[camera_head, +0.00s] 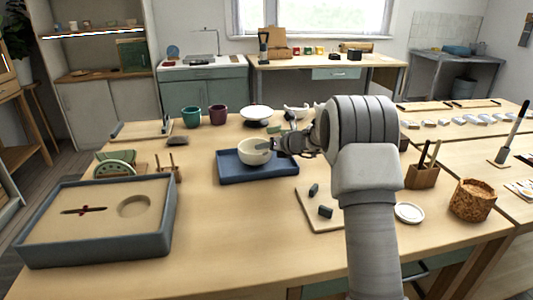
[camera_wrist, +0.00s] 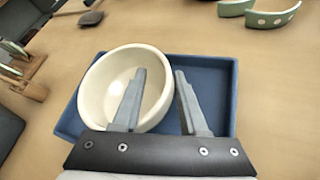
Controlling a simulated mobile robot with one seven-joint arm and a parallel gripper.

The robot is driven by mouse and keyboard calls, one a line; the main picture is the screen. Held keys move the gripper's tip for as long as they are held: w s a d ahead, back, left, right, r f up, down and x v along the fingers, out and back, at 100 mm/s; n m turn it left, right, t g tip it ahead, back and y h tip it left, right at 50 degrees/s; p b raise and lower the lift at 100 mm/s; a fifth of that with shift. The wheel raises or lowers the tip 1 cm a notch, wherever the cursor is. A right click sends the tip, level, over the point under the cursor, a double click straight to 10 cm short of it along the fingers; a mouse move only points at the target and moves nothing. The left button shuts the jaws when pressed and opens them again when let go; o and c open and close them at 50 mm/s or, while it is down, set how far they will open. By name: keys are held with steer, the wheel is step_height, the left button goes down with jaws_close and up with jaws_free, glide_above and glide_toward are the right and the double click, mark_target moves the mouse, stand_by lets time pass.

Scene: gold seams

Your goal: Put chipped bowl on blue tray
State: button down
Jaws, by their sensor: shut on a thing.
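The chipped bowl (camera_head: 253,158) is cream and round. It is at the blue tray (camera_head: 262,179), inside the tray's outline; I cannot tell whether it rests on the tray or hangs just above it. My gripper (camera_head: 277,146) is shut on the bowl's right wall. In the wrist view one finger of my gripper (camera_wrist: 160,75) is inside the bowl (camera_wrist: 104,85) and the other is outside it, over the tray (camera_wrist: 222,90). The bowl's opening faces up. No chip is clear on the visible rim.
A large grey-blue sand tray (camera_head: 100,246) stands at the front left. Teal (camera_head: 191,117) and maroon (camera_head: 218,114) cups and a white bowl (camera_head: 257,112) stand behind the blue tray. A board with dark pieces (camera_head: 318,222) lies in front of it. Bare table lies left of the tray.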

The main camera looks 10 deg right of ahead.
steer(key=shift+f, duration=0.1)
steer(key=shift+f, duration=0.1)
steer(key=shift+c, duration=2.2)
jaws_free()
steer(key=shift+f, duration=0.1)
